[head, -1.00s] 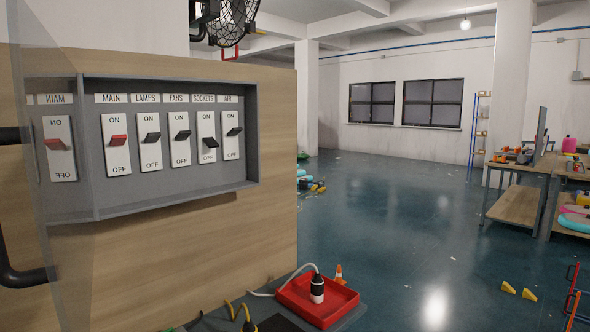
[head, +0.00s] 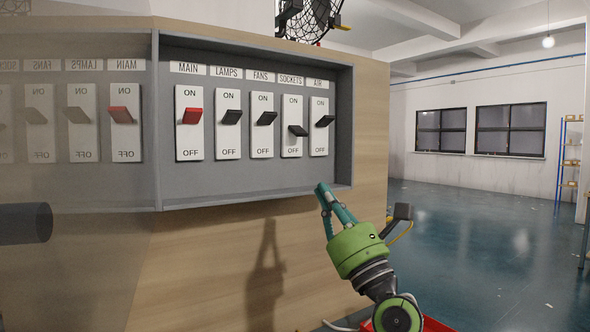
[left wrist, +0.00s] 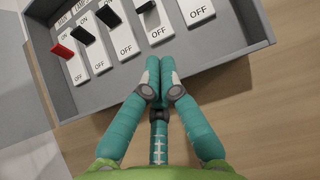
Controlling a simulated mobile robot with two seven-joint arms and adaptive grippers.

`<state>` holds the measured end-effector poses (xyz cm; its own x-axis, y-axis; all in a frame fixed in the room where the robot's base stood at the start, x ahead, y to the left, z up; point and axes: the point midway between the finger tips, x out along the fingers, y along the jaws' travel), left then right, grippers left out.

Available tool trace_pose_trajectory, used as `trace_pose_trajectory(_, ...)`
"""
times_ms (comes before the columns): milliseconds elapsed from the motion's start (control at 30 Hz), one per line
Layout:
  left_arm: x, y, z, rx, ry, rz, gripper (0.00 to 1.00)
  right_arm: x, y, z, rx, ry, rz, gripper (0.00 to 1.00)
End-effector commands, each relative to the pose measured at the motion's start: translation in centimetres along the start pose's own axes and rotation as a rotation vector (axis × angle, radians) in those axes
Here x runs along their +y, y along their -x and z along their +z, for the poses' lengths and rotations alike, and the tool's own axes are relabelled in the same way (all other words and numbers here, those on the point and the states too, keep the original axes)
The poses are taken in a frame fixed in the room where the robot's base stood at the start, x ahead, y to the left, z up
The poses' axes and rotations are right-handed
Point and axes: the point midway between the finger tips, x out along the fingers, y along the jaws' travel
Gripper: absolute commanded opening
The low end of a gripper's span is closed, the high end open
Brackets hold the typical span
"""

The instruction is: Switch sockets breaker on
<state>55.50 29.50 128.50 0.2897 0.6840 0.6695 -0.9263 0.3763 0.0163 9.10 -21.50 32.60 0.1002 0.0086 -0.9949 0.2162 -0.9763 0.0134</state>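The sockets switch (head: 298,131) is a black lever on a white plate, fourth from left in the grey breaker box. Its lever sits lower than its neighbours, tilted toward OFF. In the left wrist view the sockets lever (left wrist: 145,6) is near the top edge. My left gripper (head: 322,188), green with teal fingers, is just below the box's lower right corner, apart from the switches. In the left wrist view its fingertips (left wrist: 160,72) are together with nothing between them, near the box's lower edge. My right gripper is not in view.
The red main lever (head: 192,116) and black lamps (head: 231,117), fans (head: 266,118) and air (head: 325,121) levers point up. The box's lower rim (head: 250,196) juts out below the switches. A fan (head: 308,18) hangs above.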

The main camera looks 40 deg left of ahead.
Motion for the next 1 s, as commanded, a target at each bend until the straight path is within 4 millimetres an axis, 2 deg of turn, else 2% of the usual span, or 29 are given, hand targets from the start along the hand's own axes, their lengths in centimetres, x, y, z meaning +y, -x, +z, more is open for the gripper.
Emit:
trace_pose_trajectory(333, 0.3, -0.2, 0.2, 0.006, 0.021, 0.008, 0.0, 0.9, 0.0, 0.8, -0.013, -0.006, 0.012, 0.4)
trace_pose_trajectory(467, 0.3, -1.0, 0.3, 0.005, 0.019, 0.008, 0.0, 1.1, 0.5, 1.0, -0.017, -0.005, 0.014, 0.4)
trace_pose_trajectory(800, 0.4, -7.0, 0.5, 0.003, 0.014, 0.009, 0.0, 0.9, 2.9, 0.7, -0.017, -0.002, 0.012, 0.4)
trace_pose_trajectory(1000, 0.3, -9.5, 0.3, 0.003, 0.016, 0.007, 0.0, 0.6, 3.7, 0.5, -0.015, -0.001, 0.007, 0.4)
